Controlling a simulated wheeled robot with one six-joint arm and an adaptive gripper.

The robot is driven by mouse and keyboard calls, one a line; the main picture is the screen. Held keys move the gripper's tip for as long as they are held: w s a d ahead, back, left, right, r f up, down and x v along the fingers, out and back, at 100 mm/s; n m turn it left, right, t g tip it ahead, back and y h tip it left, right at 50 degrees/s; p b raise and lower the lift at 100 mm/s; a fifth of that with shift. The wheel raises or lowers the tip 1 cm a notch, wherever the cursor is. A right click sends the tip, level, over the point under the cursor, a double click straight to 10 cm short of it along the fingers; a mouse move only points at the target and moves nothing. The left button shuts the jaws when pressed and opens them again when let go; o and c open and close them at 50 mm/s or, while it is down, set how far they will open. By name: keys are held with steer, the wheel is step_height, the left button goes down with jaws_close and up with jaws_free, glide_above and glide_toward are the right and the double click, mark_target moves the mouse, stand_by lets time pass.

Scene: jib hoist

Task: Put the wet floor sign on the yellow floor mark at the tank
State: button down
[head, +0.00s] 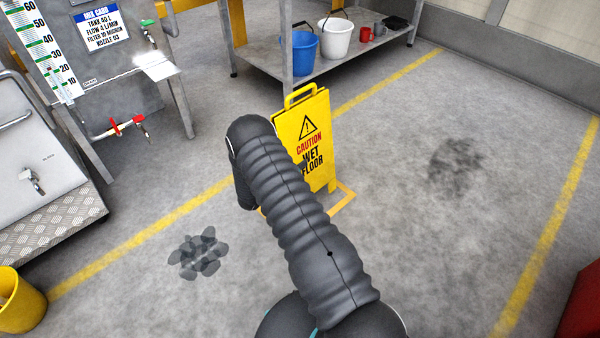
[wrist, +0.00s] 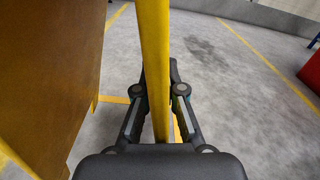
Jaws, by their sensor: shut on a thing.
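The yellow wet floor sign (head: 319,142) stands upright near the middle of the head view, its printed face partly behind my arm. In the wrist view my gripper (wrist: 163,90) is shut on a yellow bar of the sign (wrist: 153,45), with a brown-yellow panel beside it at left. In the head view my gripper is hidden behind my arm. A yellow floor mark (head: 345,201) shows as a corner line at the sign's lower right; the rest is hidden. I cannot tell whether the sign touches the floor. The tank (head: 118,88) with a level scale is at upper left.
A dark wet patch (head: 198,256) lies left of my arm, and a dark stain (head: 455,165) at right. A steel shelf (head: 262,62) holds a blue bucket (head: 299,52) and a white bucket (head: 335,38). A yellow bin (head: 22,305) is at lower left. Floor right of the sign is open.

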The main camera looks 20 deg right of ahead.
steer(key=shift+f, duration=2.15)
steer(key=c, duration=1.3)
jaws_free()
